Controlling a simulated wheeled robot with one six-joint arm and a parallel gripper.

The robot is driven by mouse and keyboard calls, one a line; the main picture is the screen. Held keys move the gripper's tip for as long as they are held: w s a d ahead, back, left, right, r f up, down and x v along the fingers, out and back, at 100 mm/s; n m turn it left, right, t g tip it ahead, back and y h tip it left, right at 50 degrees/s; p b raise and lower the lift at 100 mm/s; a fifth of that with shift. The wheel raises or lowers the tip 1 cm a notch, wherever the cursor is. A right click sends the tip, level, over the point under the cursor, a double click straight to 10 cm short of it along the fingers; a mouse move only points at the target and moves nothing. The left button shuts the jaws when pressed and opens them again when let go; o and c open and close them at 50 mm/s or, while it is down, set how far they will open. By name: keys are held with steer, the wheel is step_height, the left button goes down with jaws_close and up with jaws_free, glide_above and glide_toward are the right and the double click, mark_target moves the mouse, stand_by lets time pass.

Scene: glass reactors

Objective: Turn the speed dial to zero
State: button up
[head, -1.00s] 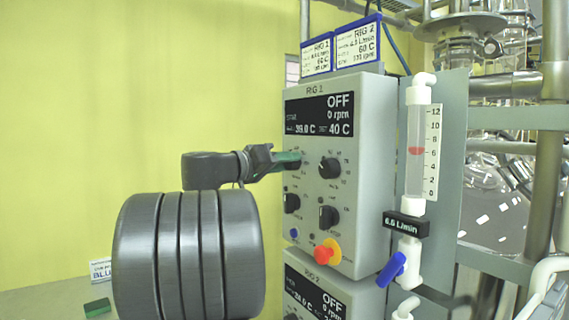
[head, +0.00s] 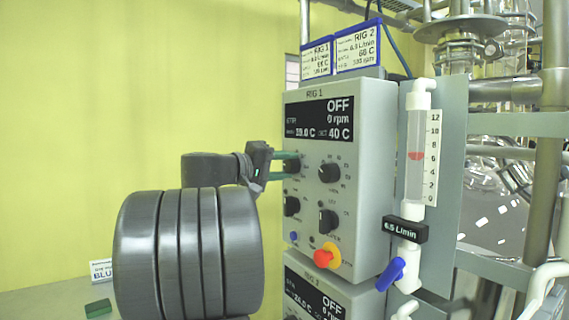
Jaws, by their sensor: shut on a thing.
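The upper control box (head: 372,140) carries several black dials. Its display (head: 319,118) reads OFF, 0 rpm, 39.0 C and SET 40 C. My gripper (head: 288,164) comes in from the left, with green fingers above and below the upper left dial (head: 292,167). It is shut on that dial, and the fingers partly cover it. The dial labels are too small to read, so I cannot tell its setting. Other dials are at upper right (head: 329,173), lower left (head: 291,206) and lower right (head: 327,221).
A red stop button (head: 326,257) on a yellow base and a small blue button (head: 294,237) sit below the dials. A second box (head: 320,292) is underneath. A flow meter (head: 416,150) with a blue valve handle (head: 391,273) stands to the right, before glassware and pipes.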

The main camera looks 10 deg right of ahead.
steer(key=n+p, duration=0.3)
steer(key=n, duration=0.2)
steer(key=shift+r+g, duration=0.15)
steer(key=shift+g, duration=0.15)
steer(key=n+p, duration=0.3)
steer(key=n, duration=0.2)
steer(key=shift+w, duration=0.1)
steer(key=shift+f+n, duration=0.25)
steer(key=shift+n, duration=0.05)
steer(key=o, duration=1)
steer(key=b+v, duration=0.2)
steer(key=v, duration=1.2)
steer(key=shift+b, duration=0.35)
steer(key=shift+w+d, duration=0.1)
steer(key=shift+w, duration=0.05)
